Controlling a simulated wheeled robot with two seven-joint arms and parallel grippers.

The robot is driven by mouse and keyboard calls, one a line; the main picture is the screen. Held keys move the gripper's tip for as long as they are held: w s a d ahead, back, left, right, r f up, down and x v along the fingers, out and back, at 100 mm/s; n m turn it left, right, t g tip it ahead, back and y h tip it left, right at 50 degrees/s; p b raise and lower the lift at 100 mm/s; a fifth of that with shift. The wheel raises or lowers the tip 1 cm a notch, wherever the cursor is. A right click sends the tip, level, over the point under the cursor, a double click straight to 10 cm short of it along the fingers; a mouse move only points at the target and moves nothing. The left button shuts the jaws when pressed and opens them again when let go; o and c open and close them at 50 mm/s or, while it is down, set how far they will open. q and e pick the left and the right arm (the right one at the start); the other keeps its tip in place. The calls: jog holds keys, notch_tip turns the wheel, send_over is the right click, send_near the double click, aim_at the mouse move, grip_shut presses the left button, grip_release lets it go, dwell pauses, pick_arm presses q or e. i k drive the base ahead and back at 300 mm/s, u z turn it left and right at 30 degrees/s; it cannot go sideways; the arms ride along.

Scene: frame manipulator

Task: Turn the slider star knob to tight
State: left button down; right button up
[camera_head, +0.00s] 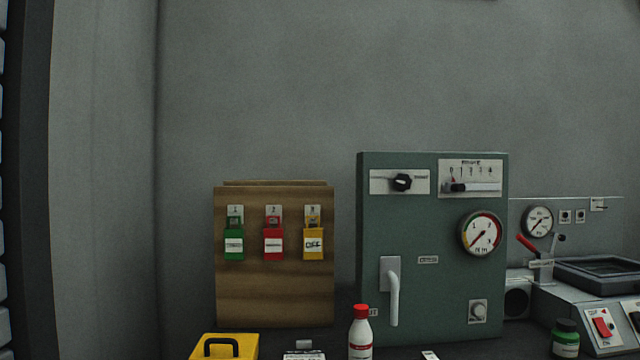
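A green cabinet (440,230) stands right of the middle. On its upper left a white plate carries a black lobed knob (402,182); small lettering right of the knob is too small to read surely. To its right, another white plate holds a slider (472,187) with a numbered scale above, a dark block near its left end and a small red mark. I cannot tell which knob is the slider star knob. Neither of my grippers is in view.
The cabinet also has a round gauge (481,234), a pale handle (392,292) and a small lower knob (477,311). A wooden board (274,290) with three padlocks stands left. A yellow case (236,349) and red-capped bottle (360,335) stand in front. A grey machine (570,305) stands right.

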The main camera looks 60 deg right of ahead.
aim_at(402, 182)
jog(key=u, duration=0.1)
jog(key=i, duration=1)
jog(key=z, duration=1.95)
